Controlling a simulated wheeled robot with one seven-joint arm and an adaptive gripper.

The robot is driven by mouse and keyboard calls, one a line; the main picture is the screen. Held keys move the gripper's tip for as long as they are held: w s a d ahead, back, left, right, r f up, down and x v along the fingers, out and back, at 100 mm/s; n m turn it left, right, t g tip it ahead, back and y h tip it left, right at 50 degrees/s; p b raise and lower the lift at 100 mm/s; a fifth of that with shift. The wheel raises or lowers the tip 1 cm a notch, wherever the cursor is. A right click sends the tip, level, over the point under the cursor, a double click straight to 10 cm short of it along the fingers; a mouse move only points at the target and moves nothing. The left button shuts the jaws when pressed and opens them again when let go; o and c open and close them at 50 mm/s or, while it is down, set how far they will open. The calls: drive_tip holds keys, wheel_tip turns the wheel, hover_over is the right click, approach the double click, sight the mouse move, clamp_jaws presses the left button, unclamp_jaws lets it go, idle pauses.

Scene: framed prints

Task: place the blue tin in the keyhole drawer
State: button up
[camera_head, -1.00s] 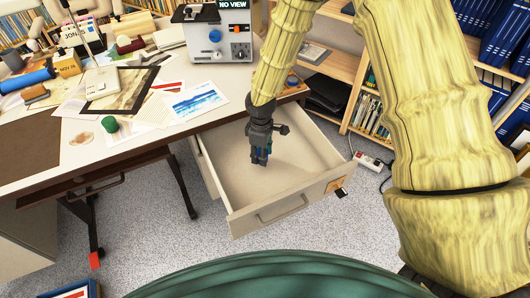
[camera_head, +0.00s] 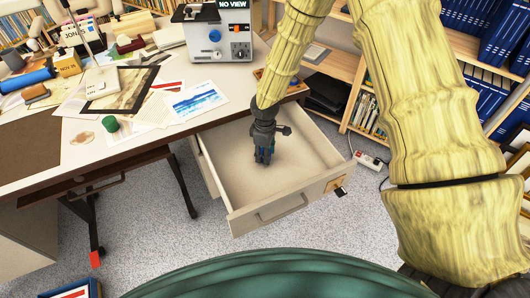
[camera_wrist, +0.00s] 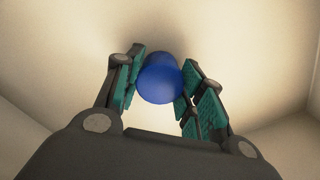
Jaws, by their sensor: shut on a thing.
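The blue tin (camera_wrist: 160,82) is between the two fingers of my gripper (camera_wrist: 157,88) in the wrist view, and the fingers are shut on it. In the head view my gripper (camera_head: 264,156) points down inside the open drawer (camera_head: 300,196), within its walls. The tin is mostly hidden by the fingers there. The pale drawer floor lies below the tin; I cannot tell whether the tin touches it. A keyhole plate (camera_head: 335,184) is on the right part of the drawer front.
Wooden shelves (camera_head: 335,68) stand behind at the right. A power strip (camera_head: 369,161) lies on the floor right of the drawer.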

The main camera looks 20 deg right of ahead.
drive_tip(key=shift+f, duration=0.15)
drive_tip(key=o, duration=1)
wheel_tip(320, 180, up, 12)
drive_tip(key=shift+r, duration=0.15)
